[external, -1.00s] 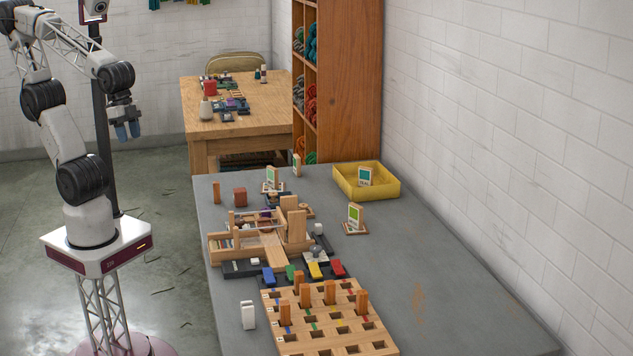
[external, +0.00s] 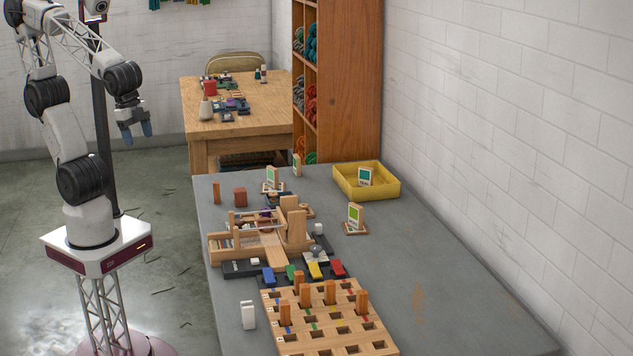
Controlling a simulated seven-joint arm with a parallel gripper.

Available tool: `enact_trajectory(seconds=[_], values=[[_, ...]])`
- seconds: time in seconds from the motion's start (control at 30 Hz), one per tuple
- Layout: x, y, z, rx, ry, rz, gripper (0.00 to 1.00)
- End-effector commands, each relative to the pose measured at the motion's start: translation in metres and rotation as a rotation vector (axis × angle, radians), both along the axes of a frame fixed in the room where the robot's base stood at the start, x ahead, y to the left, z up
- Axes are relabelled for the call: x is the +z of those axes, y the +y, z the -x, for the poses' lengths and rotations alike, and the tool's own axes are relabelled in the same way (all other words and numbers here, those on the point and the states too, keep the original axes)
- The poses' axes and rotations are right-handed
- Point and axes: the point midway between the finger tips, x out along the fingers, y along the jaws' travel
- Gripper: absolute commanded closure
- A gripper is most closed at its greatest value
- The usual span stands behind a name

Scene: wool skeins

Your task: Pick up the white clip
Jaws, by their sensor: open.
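A white, upright, two-part piece (external: 248,315) that looks like the white clip stands on the grey table's near left, left of the wooden slotted board. Smaller white blocks also show, one on the dark strip (external: 255,261) and one behind it (external: 318,229); I cannot tell whether either is a clip. My gripper (external: 137,133) is open and empty, with its blue fingertips apart. It hangs in the air left of the grey table, well away from and above the white piece.
The wooden slotted board (external: 345,338) holds several upright orange pegs. A wooden frame (external: 222,246) stands behind it, with coloured blocks in front. A yellow bin (external: 388,191) is at the back right. The table's right side (external: 450,300) is mostly clear.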

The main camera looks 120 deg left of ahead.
Motion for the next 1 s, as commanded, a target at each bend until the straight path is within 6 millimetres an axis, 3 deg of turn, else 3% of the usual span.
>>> enact_trajectory(seconds=[0.57, 1.0], values=[[-0.015, -0.002, -0.123, -0.381, 0.157, -0.331, 0.34], [-0.045, -0.025, -0.224, -0.686, 0.274, -0.58, 0.34]])
